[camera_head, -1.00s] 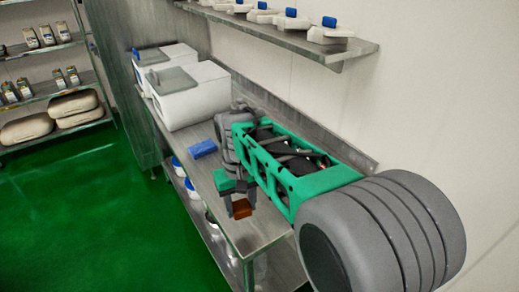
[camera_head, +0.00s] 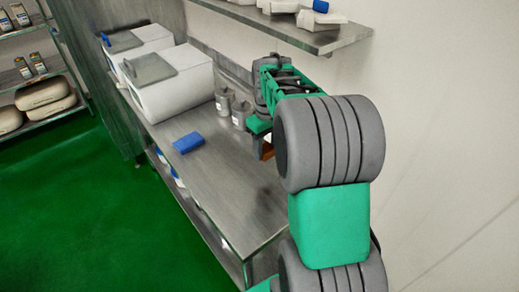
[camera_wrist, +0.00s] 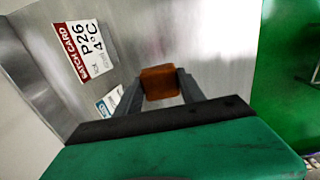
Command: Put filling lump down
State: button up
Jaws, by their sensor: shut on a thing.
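The filling lump is a small orange-brown block (camera_wrist: 160,82), held between the two grey fingers of my gripper (camera_wrist: 158,88) in the wrist view. My gripper is shut on it. In the head view only a sliver of the lump (camera_head: 267,150) shows below the gripper, over the back right part of the steel table (camera_head: 222,185). My arm covers much of it. I cannot tell whether the lump touches the surface.
Two grey metal cups (camera_head: 239,115) stand behind a blue block (camera_head: 188,143) on the table. White bins with grey lids (camera_head: 168,92) fill the far end. A batch card (camera_wrist: 84,48) lies on steel in the wrist view. The table's near part is clear.

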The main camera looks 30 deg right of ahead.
jog(key=w+f, duration=0.2)
jog(key=w+d+f+p, duration=0.1)
jog(key=w+f, duration=0.1)
jog(key=w+d+f, duration=0.1)
jog(key=w+f, duration=0.1)
jog(key=shift+d+f, duration=0.1)
jog(key=shift+f, duration=0.15)
jog(key=shift+w+f+p, duration=0.1)
jog(key=shift+f+p, duration=0.2)
jog(key=shift+f, duration=1.5)
jog(key=o, duration=1.4)
